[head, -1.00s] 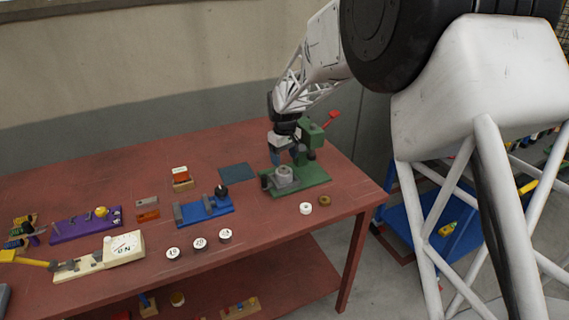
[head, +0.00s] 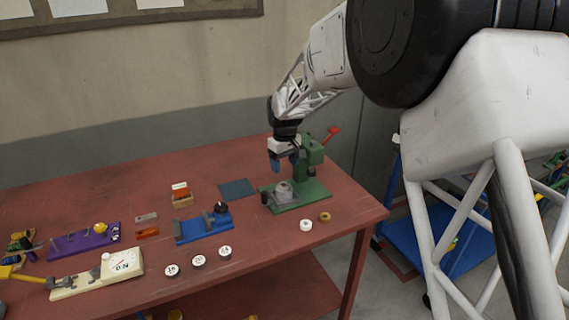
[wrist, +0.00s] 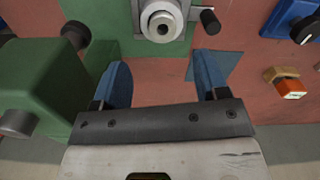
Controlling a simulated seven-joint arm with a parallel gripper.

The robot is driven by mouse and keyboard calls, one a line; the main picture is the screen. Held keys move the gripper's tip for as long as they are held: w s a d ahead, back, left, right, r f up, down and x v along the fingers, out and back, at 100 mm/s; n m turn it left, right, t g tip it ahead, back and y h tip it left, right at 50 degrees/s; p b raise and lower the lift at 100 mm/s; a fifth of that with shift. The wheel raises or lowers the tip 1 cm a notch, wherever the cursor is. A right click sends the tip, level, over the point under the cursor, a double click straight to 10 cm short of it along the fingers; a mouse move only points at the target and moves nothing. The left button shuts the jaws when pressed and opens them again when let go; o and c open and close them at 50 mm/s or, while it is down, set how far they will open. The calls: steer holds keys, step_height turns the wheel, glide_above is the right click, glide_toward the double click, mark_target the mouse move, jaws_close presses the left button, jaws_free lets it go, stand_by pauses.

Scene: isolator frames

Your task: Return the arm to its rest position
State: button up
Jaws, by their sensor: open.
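My gripper (head: 281,163) hangs at the end of my arm beside the green press (head: 309,158), above the far left part of its base. In the wrist view my gripper (wrist: 163,84) shows two blue fingers set wide apart with nothing between them. A grey round fixture (head: 284,192) stands on the green base below; it also shows in the wrist view (wrist: 162,22), beyond the fingertips and apart from them. The green press body (wrist: 45,75) is close to the left finger in the wrist view.
A red-handled lever (head: 331,134) sticks up from the press. A dark teal mat (head: 237,188), a blue fixture (head: 203,228), an orange-and-white block (head: 181,193) and several white discs (head: 198,261) lie on the red table (head: 300,250). Free space lies above the table's left side.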

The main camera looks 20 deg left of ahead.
stand_by(0.3)
steer(key=shift+w+a+r, duration=0.1)
steer(key=shift+a+r, duration=0.05)
steer(key=shift+a, duration=0.1)
steer(key=s+d+r+m+t, duration=0.15)
steer(key=s+d+r, duration=0.35)
steer(key=d, duration=0.5)
steer(key=s+d+r+m, duration=0.2)
steer(key=s+d+r, duration=0.25)
steer(key=d, duration=0.45)
steer(key=s+d+r+m+t, duration=0.15)
steer(key=s+d+r, duration=0.35)
steer(key=d, duration=0.5)
steer(key=s+d+f+m, duration=0.1)
steer(key=s+d+m, duration=0.1)
steer(key=s+d, duration=0.4)
steer(key=s+d+f+m, duration=0.1)
steer(key=s+d, duration=0.5)
steer(key=s, duration=0.7)
steer(key=s+d+f+m, duration=0.1)
steer(key=s+d+m, duration=0.2)
steer(key=s+d, duration=0.4)
steer(key=s, duration=0.2)
steer(key=shift+s+f+m, duration=0.15)
steer(key=shift+s+m, duration=0.25)
